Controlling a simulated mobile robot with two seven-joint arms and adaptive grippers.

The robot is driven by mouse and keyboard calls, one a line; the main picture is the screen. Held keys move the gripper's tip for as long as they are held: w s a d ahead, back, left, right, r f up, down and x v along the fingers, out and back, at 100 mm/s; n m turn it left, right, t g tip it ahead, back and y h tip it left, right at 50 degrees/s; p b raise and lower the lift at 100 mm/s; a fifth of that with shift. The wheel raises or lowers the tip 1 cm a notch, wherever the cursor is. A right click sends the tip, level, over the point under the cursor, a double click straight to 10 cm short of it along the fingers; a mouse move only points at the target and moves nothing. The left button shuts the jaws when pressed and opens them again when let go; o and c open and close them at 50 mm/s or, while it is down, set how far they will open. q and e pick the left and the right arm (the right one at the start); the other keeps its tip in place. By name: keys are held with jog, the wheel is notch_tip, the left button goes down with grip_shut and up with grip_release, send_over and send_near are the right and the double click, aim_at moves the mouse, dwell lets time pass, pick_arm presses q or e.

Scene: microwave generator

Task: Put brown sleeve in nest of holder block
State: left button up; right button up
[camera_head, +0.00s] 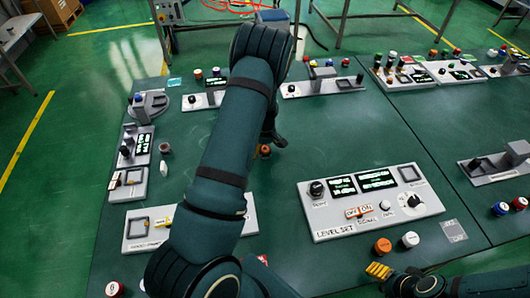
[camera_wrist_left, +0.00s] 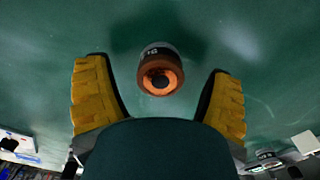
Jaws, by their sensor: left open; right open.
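A short brown sleeve (camera_wrist_left: 160,76) with a dark, lettered band and an orange inner ring stands on the green table. In the left wrist view it is between the two spread yellow fingers of my left gripper (camera_wrist_left: 157,66), with clear gaps on both sides. In the head view the sleeve (camera_head: 264,151) is partly hidden beside my left gripper (camera_head: 271,139). My right gripper (camera_head: 378,271) is at the bottom, with yellow fingertips and nothing seen in it. A grey block with a square recess (camera_head: 128,183) is at the left; I cannot tell whether it is the holder block.
A level-set panel (camera_head: 330,222) with knobs and switches lies right of my left arm. An orange-topped piece (camera_head: 382,246) and a white-topped piece (camera_head: 409,240) stand below it. Another recessed panel (camera_head: 137,241) is partly behind my arm. The table between the level-set panel and back modules is mostly clear.

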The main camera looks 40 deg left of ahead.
pick_arm(q)
jog(key=shift+f, duration=0.25)
jog(key=c, duration=1.4)
jog(key=shift+r, duration=0.1)
